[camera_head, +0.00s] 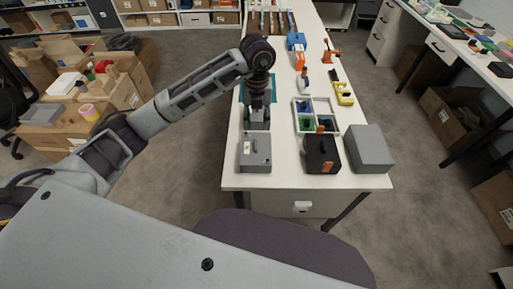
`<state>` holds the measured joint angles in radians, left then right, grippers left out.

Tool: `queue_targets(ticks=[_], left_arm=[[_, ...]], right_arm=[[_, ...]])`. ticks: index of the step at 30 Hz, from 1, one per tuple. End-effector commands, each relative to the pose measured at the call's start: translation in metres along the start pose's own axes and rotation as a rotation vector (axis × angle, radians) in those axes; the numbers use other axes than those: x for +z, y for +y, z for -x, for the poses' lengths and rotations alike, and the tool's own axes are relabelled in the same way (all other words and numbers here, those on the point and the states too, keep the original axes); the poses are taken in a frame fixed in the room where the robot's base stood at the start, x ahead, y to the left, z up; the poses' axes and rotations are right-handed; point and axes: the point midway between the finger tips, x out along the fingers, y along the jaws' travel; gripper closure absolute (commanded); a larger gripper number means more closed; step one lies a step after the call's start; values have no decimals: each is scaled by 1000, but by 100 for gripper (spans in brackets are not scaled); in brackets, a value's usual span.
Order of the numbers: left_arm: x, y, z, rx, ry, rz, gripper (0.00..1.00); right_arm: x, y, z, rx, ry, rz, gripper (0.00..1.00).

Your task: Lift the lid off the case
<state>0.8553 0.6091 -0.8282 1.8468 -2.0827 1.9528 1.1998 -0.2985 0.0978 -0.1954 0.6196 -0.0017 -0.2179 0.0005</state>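A grey case (255,160) with a small dark handle on its lid (254,146) stands at the front left of the white table. The lid appears to sit on the case. My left gripper (257,127) points down just behind the case, close to its far edge. Its fingers look spread, with nothing seen between them. The gripper covers the area behind the case, and I cannot tell whether it touches the case. My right gripper is not in view.
A black case with orange latches (322,155) and a plain grey box (369,148) stand to the right on the table (232,176). Behind them are a divided tray (338,128), a yellow tool (345,95) and an orange-blue item (297,42). Cartons (60,135) stand at left.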

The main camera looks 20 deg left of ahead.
Motion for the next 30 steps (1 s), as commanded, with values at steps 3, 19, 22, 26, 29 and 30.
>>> queue_targets(ticks=[3,19,22,26,29,30], left_arm=[[0,0,-2,-1,1,0,62],[0,0,-60,-1,3,-1,62],[0,0,-73,0,3,1,62],[0,0,-83,-1,2,0,62],[0,0,-86,-1,1,-1,62],[0,0,-87,-1,1,-1,62]], right_arm=[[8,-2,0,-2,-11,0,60],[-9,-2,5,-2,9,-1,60],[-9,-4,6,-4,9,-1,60],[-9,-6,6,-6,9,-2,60],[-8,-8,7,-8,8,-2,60],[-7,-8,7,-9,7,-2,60]])
